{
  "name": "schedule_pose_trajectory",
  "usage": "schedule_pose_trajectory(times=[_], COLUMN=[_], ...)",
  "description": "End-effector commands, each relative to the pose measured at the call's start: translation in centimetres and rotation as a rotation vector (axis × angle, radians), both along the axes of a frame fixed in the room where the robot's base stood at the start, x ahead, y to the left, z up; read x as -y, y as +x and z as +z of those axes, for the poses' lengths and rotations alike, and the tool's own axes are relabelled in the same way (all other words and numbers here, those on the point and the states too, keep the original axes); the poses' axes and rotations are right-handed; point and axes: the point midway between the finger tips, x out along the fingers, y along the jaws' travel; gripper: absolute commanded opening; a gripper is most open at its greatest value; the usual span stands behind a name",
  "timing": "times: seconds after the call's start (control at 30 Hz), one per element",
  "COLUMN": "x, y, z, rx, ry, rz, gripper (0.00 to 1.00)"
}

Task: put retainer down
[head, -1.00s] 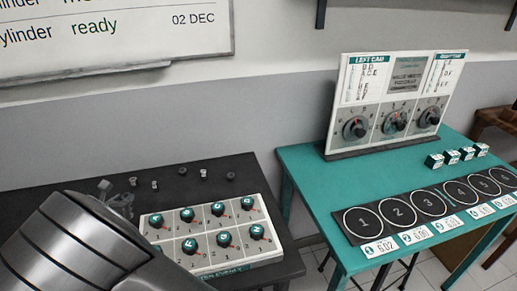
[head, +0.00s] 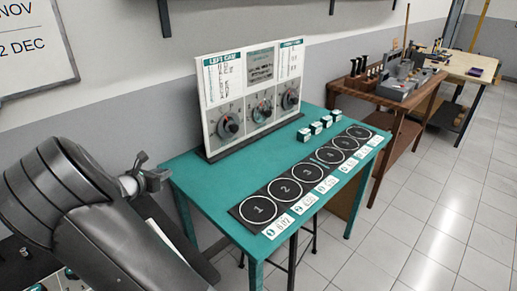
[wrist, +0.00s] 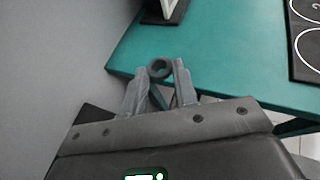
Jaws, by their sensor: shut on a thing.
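The retainer (wrist: 153,70) is a small dark grey ring, held between the fingertips of my gripper (wrist: 160,74) in the wrist view. My gripper is shut on it, over the left edge of the teal table (wrist: 210,35). In the head view my gripper (head: 154,179) is beside the table's left back corner. The retainer is too small to make out there. A black mat (head: 236,212) with numbered white circles lies along the table's front.
A panel with dials (head: 250,95) stands at the table's back. Several small teal and white blocks (head: 316,128) sit behind the mat, and white number cards (head: 279,227) lie in front. A brown bench (head: 400,97) stands beyond. The table's left part is clear.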

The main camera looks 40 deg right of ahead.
Motion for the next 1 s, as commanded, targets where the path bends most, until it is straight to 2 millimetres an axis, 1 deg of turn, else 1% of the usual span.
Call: schedule_pose_trajectory(times=[0.03,0.07,0.1,0.17,0.2,0.27,0.3,0.37,0.4,0.5,0.6,0.63,0.7,0.8,0.9,0.97,1.0], x=[3.0,4.5,6.6,9.6,11.6,14.5,16.3,19.1,20.8,24.5,27.4,28.0,29.3,30.4,30.6,30.3,29.9], y=[-0.9,-1.4,-2.2,-3.5,-4.5,-6.1,-7.2,-9.1,-10.3,-13.4,-16.1,-16.8,-18.1,-19.3,-19.3,-18.5,-17.9], z=[0.1,0.1,0.1,0.2,0.2,0.2,0.3,0.3,0.3,0.4,0.4,0.4,0.5,0.5,0.1,-0.4,-0.9], rx=[0.0,0.001,0.0,0.0,0.001,0.0,0.001,0.001,0.001,0.0,0.001,0.001,0.001,0.001,0.0,0.0,0.0], ry=[0.0,0.0,0.0,0.0,0.0,0.001,0.002,0.001,0.001,0.002,0.003,0.002,0.003,0.003,0.002,0.002,0.002], rz=[-0.054,-0.082,-0.121,-0.178,-0.217,-0.275,-0.314,-0.373,-0.41,-0.497,-0.568,-0.585,-0.617,-0.647,-0.659,-0.66,-0.659], gripper=[0.05,0.05,0.05,0.05,0.05,0.05,0.05,0.05,0.05,0.05,0.05,0.05,0.05,0.05,0.05,0.05,0.05])
